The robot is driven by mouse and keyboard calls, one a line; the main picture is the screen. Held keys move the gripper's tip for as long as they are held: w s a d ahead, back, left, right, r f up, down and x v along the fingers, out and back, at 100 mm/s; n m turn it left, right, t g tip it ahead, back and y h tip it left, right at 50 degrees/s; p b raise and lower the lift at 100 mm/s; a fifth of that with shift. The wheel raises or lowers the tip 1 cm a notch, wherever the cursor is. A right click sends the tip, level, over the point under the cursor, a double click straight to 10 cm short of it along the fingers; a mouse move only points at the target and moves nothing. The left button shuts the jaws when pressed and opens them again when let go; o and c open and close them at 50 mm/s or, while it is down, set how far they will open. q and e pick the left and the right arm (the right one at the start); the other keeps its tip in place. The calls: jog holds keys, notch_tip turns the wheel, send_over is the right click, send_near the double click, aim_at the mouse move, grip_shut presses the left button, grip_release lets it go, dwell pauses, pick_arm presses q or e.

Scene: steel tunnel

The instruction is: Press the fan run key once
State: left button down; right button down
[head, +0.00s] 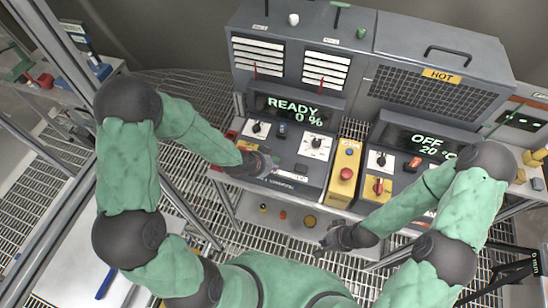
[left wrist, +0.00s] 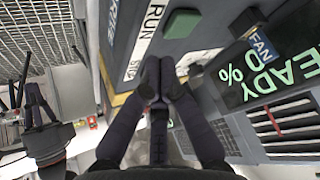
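The fan panel shows "READY 0 %" on its display (head: 293,110) in the head view. My left gripper (head: 265,165) is over the lower left part of this panel and hides what lies under it. In the left wrist view its fingertips (left wrist: 157,68) are together with nothing seen between them. A white label reading "RUN" (left wrist: 150,32) is just beyond the tips, beside a dark raised part (left wrist: 183,22). Whether the tips touch the panel cannot be told. My right gripper (head: 328,240) is open and empty, low in front of the consoles.
Farther right is the heater console with an "OFF 20 °C" display (head: 432,146).

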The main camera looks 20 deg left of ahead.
pick_arm(q)
jog(key=w+r+m+t, duration=0.2)
jog(key=w+r+m, duration=0.2)
jog(key=r, duration=0.3)
jog(key=shift+w+a+r+m, duration=0.2)
jog(key=shift+a+r+m, duration=0.1)
jog(key=shift+m, duration=0.2)
jog(key=shift+f, duration=0.1)
jog(key=b, duration=0.5)
send_over(274, 158)
jog(key=s, duration=0.2)
jog(key=f, duration=0.7)
jog(key=shift+w+d+f, duration=0.1)
jog(key=shift+d+f, duration=0.2)
jog(key=shift+f+b, duration=0.5)
jog(key=shift+f, duration=0.05)
jog(key=shift+f+b, duration=0.4)
jog(key=shift+b, duration=0.2)
